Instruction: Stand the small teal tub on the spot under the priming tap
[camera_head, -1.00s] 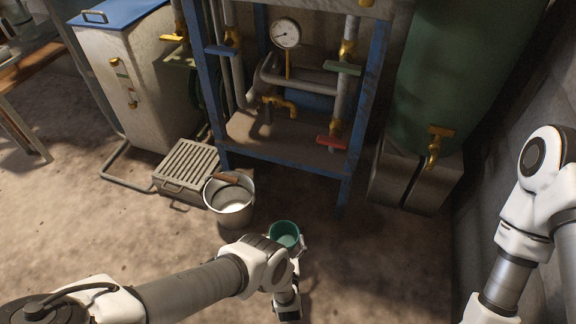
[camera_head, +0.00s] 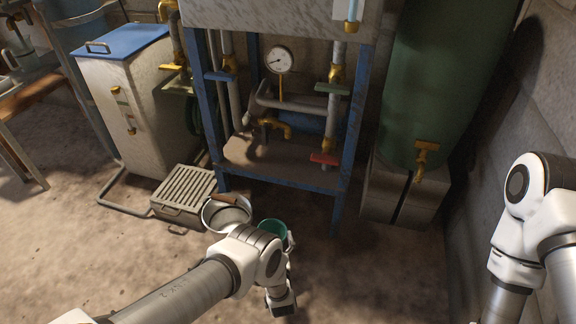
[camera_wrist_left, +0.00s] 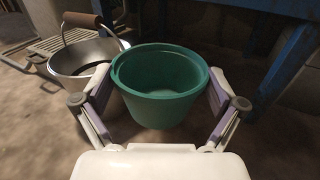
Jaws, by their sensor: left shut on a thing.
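The small teal tub (camera_head: 272,228) is upright between the fingers of my left gripper in front of the blue stand. The left wrist view shows the tub (camera_wrist_left: 160,100) closely, with my left gripper (camera_wrist_left: 160,88) shut on it, one finger on each side. Its inside looks empty. In the head view my left wrist partly hides the tub. A brass tap (camera_head: 276,126) sticks out above the stand's lower shelf. Another brass tap (camera_head: 425,158) is on the green tank at right. I cannot tell which is the priming tap. My right gripper is out of view.
A metal bucket (camera_head: 226,212) with a wooden grip stands left of the tub, partly behind my left arm; it also shows in the left wrist view (camera_wrist_left: 82,62).

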